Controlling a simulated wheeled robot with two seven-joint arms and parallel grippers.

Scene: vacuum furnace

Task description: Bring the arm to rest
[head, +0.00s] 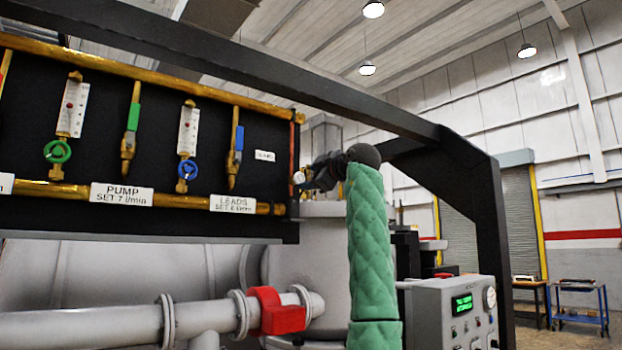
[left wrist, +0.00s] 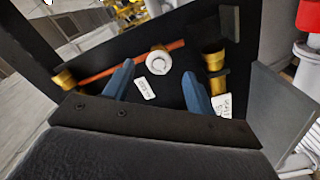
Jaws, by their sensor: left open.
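My left arm rises in a green quilted sleeve in the head view. Its dark left gripper (head: 312,180) points left at the right end of the black panel (head: 60,120). In the left wrist view the gripper (left wrist: 157,84) shows two blue fingers spread apart, with nothing held between them. A white round knob (left wrist: 158,61) lies beyond the fingertips, in line with the gap. It also shows as a small white disc (head: 298,178) just left of the gripper in the head view. I cannot tell whether a finger touches it. My right gripper is not in view.
The panel carries brass pipes, flow meters (head: 72,108) and valves with green and blue handles. A dark frame beam (head: 250,65) crosses above my arm. A pipe with a red clamp (head: 277,311) runs below. A grey control box (head: 455,312) stands right of my arm.

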